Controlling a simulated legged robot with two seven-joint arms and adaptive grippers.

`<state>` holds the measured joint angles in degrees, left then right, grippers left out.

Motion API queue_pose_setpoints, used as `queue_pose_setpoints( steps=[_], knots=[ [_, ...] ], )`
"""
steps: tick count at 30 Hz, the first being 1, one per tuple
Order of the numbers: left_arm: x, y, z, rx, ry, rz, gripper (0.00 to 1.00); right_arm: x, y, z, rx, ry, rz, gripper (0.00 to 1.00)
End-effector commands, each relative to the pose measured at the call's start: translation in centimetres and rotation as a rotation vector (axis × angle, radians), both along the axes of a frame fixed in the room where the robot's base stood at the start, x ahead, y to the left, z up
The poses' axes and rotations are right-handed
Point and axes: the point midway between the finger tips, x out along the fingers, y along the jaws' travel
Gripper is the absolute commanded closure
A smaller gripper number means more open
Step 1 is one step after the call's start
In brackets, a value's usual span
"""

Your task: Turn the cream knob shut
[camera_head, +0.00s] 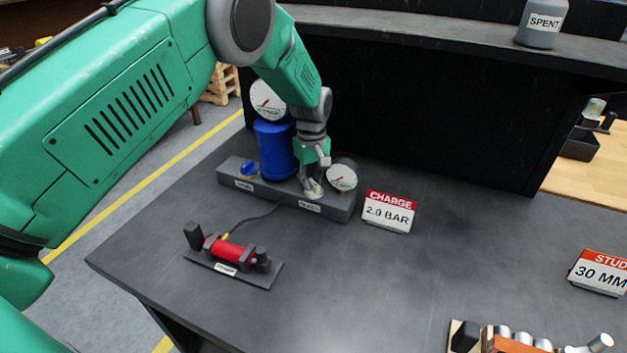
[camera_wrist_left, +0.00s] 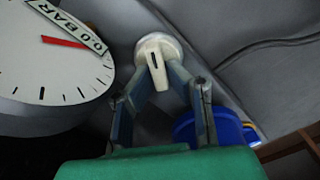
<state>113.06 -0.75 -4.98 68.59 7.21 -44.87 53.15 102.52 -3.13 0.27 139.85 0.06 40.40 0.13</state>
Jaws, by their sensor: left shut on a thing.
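The cream knob (camera_head: 314,188) sits on the dark manifold block (camera_head: 335,208) at the back of the table, left of the right-hand gauge. My left gripper (camera_head: 314,176) comes down on it from above. In the left wrist view the cream knob (camera_wrist_left: 157,57) shows a round base and a tapered handle with a dark slot. The fingers of my left gripper (camera_wrist_left: 163,82) are shut on the handle, one on each side. The gauge (camera_head: 342,176) beside it also shows in the left wrist view (camera_wrist_left: 45,80), with a red needle. My right gripper is out of view.
A blue cylinder (camera_head: 273,148), a blue knob (camera_head: 248,168) and another gauge (camera_head: 267,100) stand on the left part of the block. A red cylinder (camera_head: 232,252) on a stand lies in front, joined by a hose. A "CHARGE 2.0 BAR" sign (camera_head: 388,213) stands close right.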

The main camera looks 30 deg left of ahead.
Motion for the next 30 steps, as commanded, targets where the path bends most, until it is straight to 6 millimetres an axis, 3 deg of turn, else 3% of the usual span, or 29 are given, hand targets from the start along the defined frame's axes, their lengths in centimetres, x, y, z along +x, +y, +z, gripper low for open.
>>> queue_pose_setpoints(
  steps=[15, 30],
  knots=[
    [0.76, 0.31, 0.28, 0.010, -0.013, -0.295, 1.00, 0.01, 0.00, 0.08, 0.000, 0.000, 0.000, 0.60],
    [0.88, 0.07, 0.39, 0.009, -0.015, -0.336, 1.00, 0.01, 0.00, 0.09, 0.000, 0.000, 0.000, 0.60]
  ],
)
